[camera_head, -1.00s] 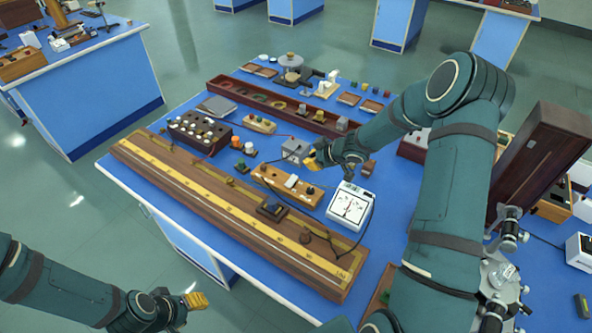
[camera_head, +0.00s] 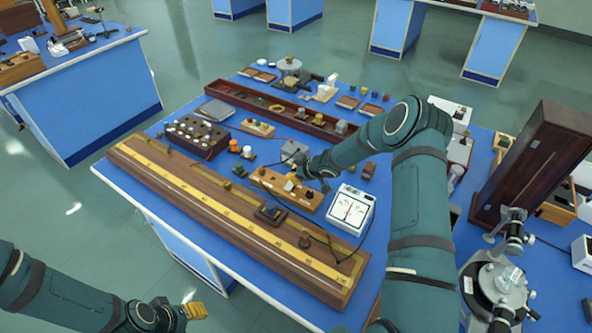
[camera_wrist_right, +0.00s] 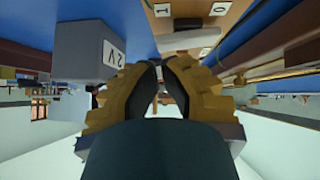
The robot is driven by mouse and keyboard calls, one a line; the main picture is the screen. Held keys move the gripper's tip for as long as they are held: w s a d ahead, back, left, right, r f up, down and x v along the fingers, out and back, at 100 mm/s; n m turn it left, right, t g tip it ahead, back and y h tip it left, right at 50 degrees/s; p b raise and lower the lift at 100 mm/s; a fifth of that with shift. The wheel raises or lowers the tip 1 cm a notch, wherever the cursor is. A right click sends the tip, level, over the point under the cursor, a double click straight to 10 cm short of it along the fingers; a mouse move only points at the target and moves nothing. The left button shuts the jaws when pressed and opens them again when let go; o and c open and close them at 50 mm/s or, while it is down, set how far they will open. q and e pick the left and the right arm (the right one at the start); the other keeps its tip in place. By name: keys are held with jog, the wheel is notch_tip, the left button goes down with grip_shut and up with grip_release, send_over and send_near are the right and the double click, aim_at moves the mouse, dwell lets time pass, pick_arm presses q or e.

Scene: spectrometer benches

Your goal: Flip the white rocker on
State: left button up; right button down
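The wooden switch board (camera_head: 268,183) lies on the blue bench, with a dark knob (camera_head: 309,194) towards its right end. I cannot tell the rocker's position. My left gripper (camera_head: 194,307) is off the bench at lower left; its finger gap is unclear.
A white meter (camera_head: 350,210) stands right of the board. A grey box (camera_head: 293,150) stands behind it and appears close by, labelled "2 V", in the wrist view (camera_wrist_right: 88,50). A long wooden rail with a yellow scale (camera_head: 210,200) lies in front.

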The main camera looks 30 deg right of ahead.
jog(key=shift+f, duration=0.25)
jog(key=shift+f, duration=0.45)
jog(key=shift+d, duration=0.2)
jog(key=shift+r+p, duration=0.8)
jog(key=shift+p, duration=0.2)
jog(key=shift+w, duration=0.1)
